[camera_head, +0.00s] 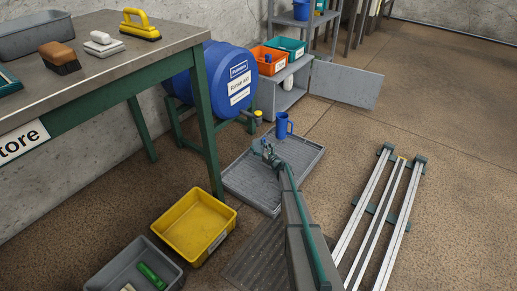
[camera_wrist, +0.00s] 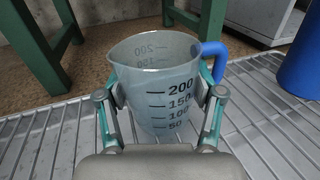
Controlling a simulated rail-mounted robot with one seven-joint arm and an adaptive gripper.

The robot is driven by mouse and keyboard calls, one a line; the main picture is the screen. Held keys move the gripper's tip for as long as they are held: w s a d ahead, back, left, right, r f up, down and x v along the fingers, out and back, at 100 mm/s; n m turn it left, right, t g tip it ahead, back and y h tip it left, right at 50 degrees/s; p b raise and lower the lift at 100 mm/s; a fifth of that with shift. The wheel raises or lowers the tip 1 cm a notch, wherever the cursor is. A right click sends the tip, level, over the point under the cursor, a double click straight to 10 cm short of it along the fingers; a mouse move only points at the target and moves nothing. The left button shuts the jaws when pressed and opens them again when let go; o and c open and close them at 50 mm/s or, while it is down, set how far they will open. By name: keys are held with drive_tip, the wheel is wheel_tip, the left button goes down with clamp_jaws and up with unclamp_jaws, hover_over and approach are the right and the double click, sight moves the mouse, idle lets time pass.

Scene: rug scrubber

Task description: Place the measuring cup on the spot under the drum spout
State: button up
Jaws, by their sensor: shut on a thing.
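The measuring cup (camera_wrist: 150,62) is clear grey with dark markings and a blue handle on its right. My gripper (camera_wrist: 163,100) is shut on it, one finger on each side. The cup stands upright over a wire rack; whether it touches the rack I cannot tell. In the head view my gripper (camera_head: 266,152) is over the grey slatted tray (camera_head: 250,190), and the cup is too small to make out. The blue drum (camera_head: 228,84) lies on a green stand behind the tray.
A blue jug (camera_head: 282,126) stands at the tray's back edge, also at right in the wrist view (camera_wrist: 302,65). A small yellow-topped item (camera_head: 258,117) is by the drum. Green table legs (camera_head: 207,125) stand left, near a yellow bin (camera_head: 195,225).

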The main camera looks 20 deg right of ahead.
drive_tip(key=o, duration=1.1)
drive_tip(key=shift+r, duration=0.1)
drive_tip(key=shift+s+r, duration=0.1)
drive_tip(key=shift+s, duration=0.1)
drive_tip(key=p+v, duration=0.3)
drive_tip(key=v, duration=0.7)
drive_tip(key=shift+p, duration=0.3)
drive_tip(key=shift+v, duration=0.8)
